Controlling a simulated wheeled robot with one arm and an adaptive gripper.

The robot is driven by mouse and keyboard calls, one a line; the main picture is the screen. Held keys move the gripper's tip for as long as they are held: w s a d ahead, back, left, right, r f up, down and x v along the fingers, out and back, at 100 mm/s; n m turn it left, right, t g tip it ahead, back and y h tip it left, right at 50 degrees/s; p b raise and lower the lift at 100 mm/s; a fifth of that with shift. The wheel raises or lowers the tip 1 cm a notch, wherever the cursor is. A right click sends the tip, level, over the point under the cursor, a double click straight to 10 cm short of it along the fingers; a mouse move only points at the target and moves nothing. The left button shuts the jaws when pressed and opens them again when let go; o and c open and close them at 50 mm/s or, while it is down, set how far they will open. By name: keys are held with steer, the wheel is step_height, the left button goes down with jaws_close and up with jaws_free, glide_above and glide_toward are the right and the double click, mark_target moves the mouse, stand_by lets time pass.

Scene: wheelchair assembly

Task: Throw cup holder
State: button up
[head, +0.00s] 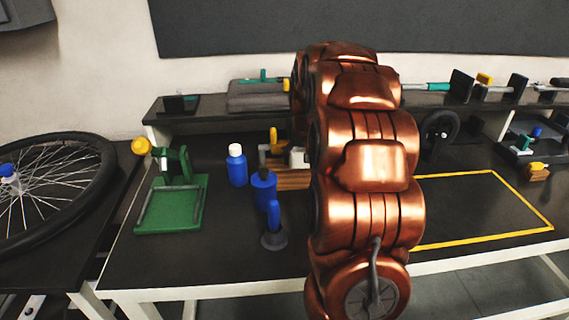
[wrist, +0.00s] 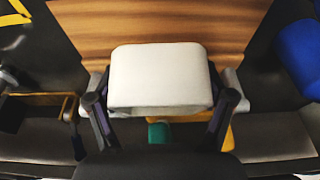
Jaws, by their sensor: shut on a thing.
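A white block-like piece with rounded corners (wrist: 160,75) fills the middle of the wrist view. I cannot tell for certain whether it is the cup holder. My gripper (wrist: 161,102) is shut on it, with one dark finger on each side. Behind it lies a striped wooden board (wrist: 160,22), which also shows on the bench in the head view (head: 292,182). A pale piece (head: 298,157) shows just left of my copper arm there. My arm hides most of the gripper in the head view.
A blue bottle with a white cap (head: 236,168), a blue spray-like bottle (head: 264,190) and a green stand (head: 172,200) are left of the arm. A wheel (head: 103,185) lies at far left. A yellow-outlined area (head: 480,215) at right is clear.

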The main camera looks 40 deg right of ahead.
steer(key=shift+s+f+t+h+b, duration=0.15)
steer(key=shift+f+t+h+b, duration=0.75)
steer(key=shift+t+b, duration=0.75)
steer(key=shift+b, duration=0.35)
steer(key=o, duration=1.6)
steer(key=shift+r, duration=0.2)
steer(key=shift+s+a+r, duration=0.1)
steer(key=shift+a+r, duration=0.05)
steer(key=shift+r, duration=0.05)
steer(key=v, duration=1.1)
steer(key=shift+a+r, duration=0.1)
steer(key=shift+r, duration=0.05)
steer(key=shift+r, duration=0.1)
